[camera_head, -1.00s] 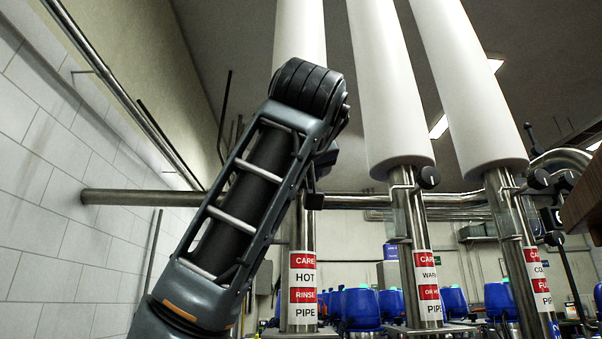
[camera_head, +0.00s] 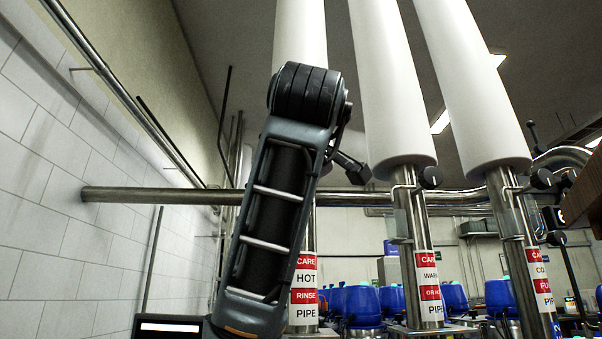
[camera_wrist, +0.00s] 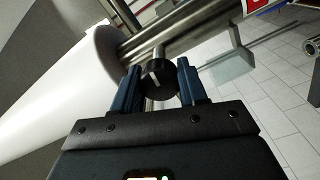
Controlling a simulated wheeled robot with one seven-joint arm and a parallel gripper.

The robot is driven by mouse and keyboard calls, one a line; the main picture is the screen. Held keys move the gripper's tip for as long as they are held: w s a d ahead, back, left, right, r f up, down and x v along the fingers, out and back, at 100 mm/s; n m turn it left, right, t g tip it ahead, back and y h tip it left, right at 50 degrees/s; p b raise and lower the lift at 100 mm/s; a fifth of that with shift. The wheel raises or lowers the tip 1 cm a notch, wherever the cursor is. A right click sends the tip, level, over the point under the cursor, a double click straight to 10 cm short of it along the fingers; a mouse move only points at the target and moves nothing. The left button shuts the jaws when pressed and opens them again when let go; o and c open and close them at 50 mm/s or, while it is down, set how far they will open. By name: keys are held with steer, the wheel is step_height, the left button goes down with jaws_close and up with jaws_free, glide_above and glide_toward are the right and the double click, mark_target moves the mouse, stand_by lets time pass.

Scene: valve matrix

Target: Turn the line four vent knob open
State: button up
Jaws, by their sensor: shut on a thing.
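In the wrist view, a round black knob (camera_wrist: 158,80) with a pale pointer line sits on a short stem on a steel pipe, just below a white sleeve. My gripper (camera_wrist: 159,84) has its two blue-grey fingers on either side of this knob and is shut on it. The pointer line stands close to upright in that picture, tilted slightly. In the head view, my arm hides much of the left pipe, and the knob in my grip cannot be made out clearly. I see no line number on it.
Other black knobs sit on the middle pipe (camera_head: 430,177) and the right pipe (camera_head: 542,179). A clear box (camera_wrist: 232,66) is mounted beside the held knob. A horizontal steel pipe (camera_head: 150,195) runs along the back. A tiled wall (camera_head: 60,190) stands at left.

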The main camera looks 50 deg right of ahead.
steer(key=shift+a+n, duration=0.1)
steer(key=shift+n, duration=0.7)
steer(key=shift+w, duration=0.1)
steer(key=o, duration=1)
steer(key=shift+o, duration=0.2)
steer(key=b+v, duration=0.1)
steer(key=v, duration=0.6)
steer(key=shift+s+a, duration=0.3)
